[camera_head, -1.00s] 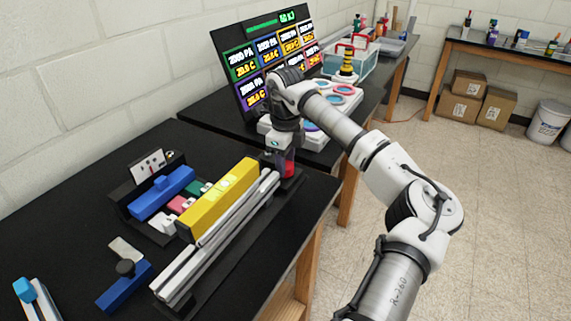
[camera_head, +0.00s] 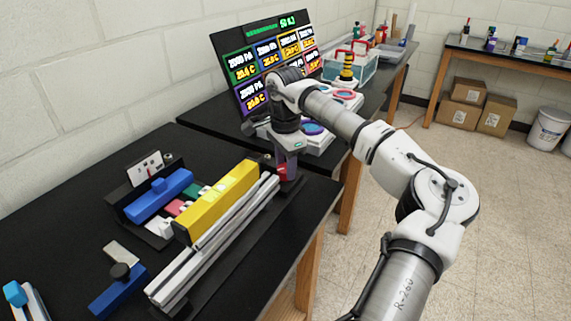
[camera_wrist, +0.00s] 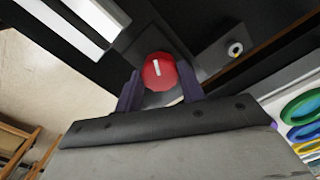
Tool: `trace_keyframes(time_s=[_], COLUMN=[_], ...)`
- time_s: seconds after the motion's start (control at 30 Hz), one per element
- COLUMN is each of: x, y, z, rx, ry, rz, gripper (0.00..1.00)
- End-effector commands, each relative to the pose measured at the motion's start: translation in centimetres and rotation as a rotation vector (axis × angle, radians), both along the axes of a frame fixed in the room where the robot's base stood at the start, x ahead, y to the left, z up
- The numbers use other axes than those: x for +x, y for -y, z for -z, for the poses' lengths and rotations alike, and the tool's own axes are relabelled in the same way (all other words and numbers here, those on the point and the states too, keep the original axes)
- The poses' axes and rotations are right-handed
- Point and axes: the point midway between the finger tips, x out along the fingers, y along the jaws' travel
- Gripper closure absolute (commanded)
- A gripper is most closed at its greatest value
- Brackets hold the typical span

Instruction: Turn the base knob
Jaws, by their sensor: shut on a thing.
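The base knob (camera_wrist: 160,72) is red and round with a white line on its top, seen in the wrist view between my gripper's fingers. It also shows in the head view as a small red patch (camera_head: 282,171) at the far end of the extrusion rails. My gripper (camera_wrist: 160,92) points down over the knob and is shut on it, one dark finger on each side. In the head view my gripper (camera_head: 286,165) partly hides the knob. The white line points roughly up in the wrist view.
Silver extrusion rails (camera_head: 215,243) and a yellow bar (camera_head: 217,200) run beside the knob. A blue-handled fixture (camera_head: 160,195) stands left. Behind are a display (camera_head: 265,62) and a clear case with red handles (camera_head: 350,68). The bench front edge is close on the right.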

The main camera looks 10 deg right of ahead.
Motion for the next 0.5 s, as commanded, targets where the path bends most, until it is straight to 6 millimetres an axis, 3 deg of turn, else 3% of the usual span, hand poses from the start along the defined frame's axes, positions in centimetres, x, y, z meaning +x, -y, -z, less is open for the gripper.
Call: trace_keyframes(time_s=[0.5], x=[0.02], y=[-0.04], z=[-0.14], rx=[0.002], ry=[0.001], rz=[-0.419], gripper=[0.84])
